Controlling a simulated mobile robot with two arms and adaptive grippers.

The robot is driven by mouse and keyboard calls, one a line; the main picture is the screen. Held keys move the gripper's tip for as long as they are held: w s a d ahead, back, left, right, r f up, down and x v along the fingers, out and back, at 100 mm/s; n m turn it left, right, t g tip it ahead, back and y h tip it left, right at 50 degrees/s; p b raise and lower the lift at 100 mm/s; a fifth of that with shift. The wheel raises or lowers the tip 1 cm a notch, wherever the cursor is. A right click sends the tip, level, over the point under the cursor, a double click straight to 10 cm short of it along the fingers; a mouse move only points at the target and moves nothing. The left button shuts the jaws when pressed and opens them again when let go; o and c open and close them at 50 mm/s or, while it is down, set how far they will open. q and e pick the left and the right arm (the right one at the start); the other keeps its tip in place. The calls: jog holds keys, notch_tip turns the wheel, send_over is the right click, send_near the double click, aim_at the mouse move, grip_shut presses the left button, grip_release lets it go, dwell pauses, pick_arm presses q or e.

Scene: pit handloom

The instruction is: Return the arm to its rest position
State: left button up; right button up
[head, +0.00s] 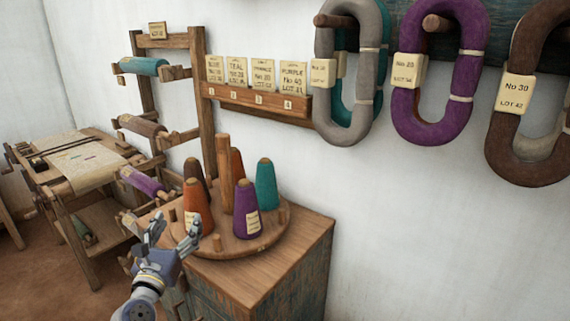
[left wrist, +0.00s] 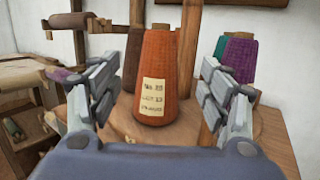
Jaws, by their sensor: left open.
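My left gripper (head: 171,238) is open at the front left edge of a round wooden cone stand (head: 225,240). In the left wrist view its two fingers (left wrist: 160,100) stand apart on either side of an orange yarn cone (left wrist: 158,75) with a cream label. The fingers do not appear to close on the cone. In the head view the orange cone (head: 196,208) stands upright on the stand, just beyond the gripper. My right gripper is not in view.
Purple (head: 246,210) and teal (head: 265,185) cones stand upright around a central post (head: 223,172) on the stand. A wooden cabinet (head: 290,258) bears the stand. Yarn hanks (head: 436,75) hang on the wall. A bobbin rack (head: 200,95) and table (head: 75,165) stand left.

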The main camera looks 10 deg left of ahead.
pick_arm(q)
jog(key=s+a+r+n+y, duration=0.15)
jog(key=s+n+y, duration=0.3)
jog(key=n, duration=0.45)
jog(key=s+r+n+y, duration=0.3)
jog(key=s+n+y, duration=0.15)
jog(key=n, duration=0.45)
jog(key=s+d+f+n+g+h, duration=0.2)
jog(key=s+f+n+g, duration=0.15)
jog(key=f, duration=0.35)
jog(key=s+d+f+n+g+h, duration=0.2)
jog(key=s+f+n+g, duration=0.1)
jog(key=f+n, duration=0.25)
jog(key=s+d+f+n+g+h, duration=0.2)
jog(key=s+d+f+n+g, duration=0.15)
jog(key=f, duration=0.45)
jog(key=s+d+f+n+g+h, duration=0.2)
jog(key=s+d+f+g+h, duration=0.5)
jog(key=s+d, duration=0.65)
jog(key=s+a+f+x, duration=0.1)
jog(key=s+x, duration=0.2)
jog(key=x, duration=1)
jog(key=s+x, duration=0.3)
jog(key=x, duration=1.1)
jog(key=s+a+f+g, duration=0.1)
jog(key=s+a+f, duration=0.2)
jog(key=s+f, duration=1.3)
jog(key=shift+s+f+m+y, duration=0.15)
jog(key=shift+s+m+y, duration=0.15)
jog(key=shift+s+m, duration=0.2)
